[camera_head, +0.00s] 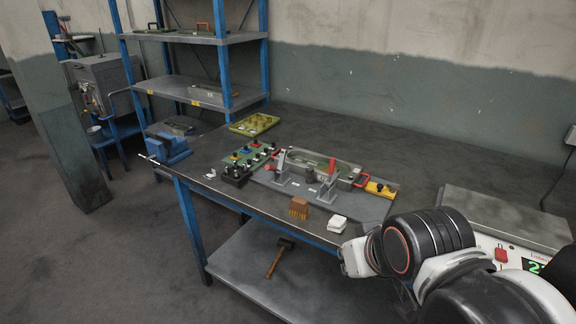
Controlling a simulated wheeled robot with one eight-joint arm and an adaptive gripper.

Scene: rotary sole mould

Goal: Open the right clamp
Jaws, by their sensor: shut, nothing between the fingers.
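The metal mould (345,168) with a green inside sits on a grey plate (353,203) on the workbench. Two grey clamps stand at its near side. The right clamp (327,188) has a red handle (332,166) that stands roughly upright. My arm comes in from the lower right, over the bench's front edge and apart from the clamps. I cannot make out my gripper's fingers.
A brown brush (299,208) and a white stack (337,223) stand in front of the clamps. A green board with knobs (249,156) is to the left, a yellow piece (380,190) to the right.

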